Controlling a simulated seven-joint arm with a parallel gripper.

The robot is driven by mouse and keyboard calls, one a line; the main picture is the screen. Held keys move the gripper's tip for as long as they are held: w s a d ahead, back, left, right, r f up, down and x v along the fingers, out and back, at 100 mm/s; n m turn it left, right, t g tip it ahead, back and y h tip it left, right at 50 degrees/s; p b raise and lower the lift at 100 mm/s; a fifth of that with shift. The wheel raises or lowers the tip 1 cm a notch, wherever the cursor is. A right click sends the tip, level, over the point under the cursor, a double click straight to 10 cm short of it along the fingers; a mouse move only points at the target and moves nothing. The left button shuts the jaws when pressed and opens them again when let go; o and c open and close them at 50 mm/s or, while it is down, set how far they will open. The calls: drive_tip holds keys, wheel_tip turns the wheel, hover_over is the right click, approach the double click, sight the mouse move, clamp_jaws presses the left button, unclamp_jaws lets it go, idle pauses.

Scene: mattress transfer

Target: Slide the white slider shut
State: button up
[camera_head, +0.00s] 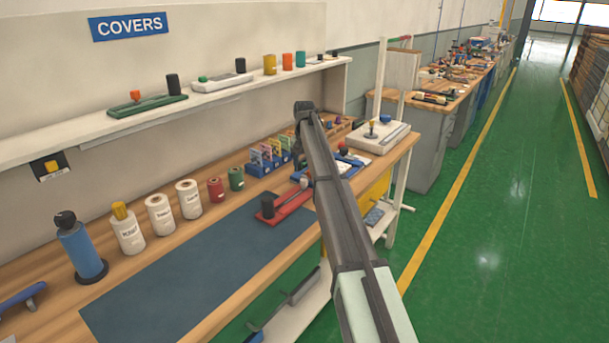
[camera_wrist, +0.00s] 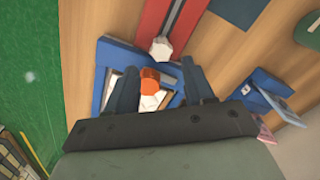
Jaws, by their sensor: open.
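In the wrist view my gripper (camera_wrist: 160,86) is open, its two dark fingers on either side of an orange-red knob (camera_wrist: 149,80). Contact with the knob cannot be told. Under the knob are white pieces inside a blue frame (camera_wrist: 104,60). A red rail (camera_wrist: 153,22) with a white knob (camera_wrist: 161,48) lies just beyond. In the head view my arm hides most of this spot and the fingertips. A white base (camera_head: 376,140) with a yellow-topped knob stands at the bench's right end. Another white base (camera_head: 220,83) with a green knob sits on the shelf. Which is the white slider is unclear.
A red base (camera_head: 287,207) with a dark knob lies on the wooden bench near a dark mat (camera_head: 190,270). Blue card holders (camera_head: 262,168), white rolls (camera_head: 158,215) and a blue bottle (camera_head: 80,250) line the back. Green floor is open to the right.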

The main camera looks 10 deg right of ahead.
sight(305, 179)
wheel_tip(305, 179, up, 9)
drive_tip(key=shift+f, duration=0.15)
idle(0.4)
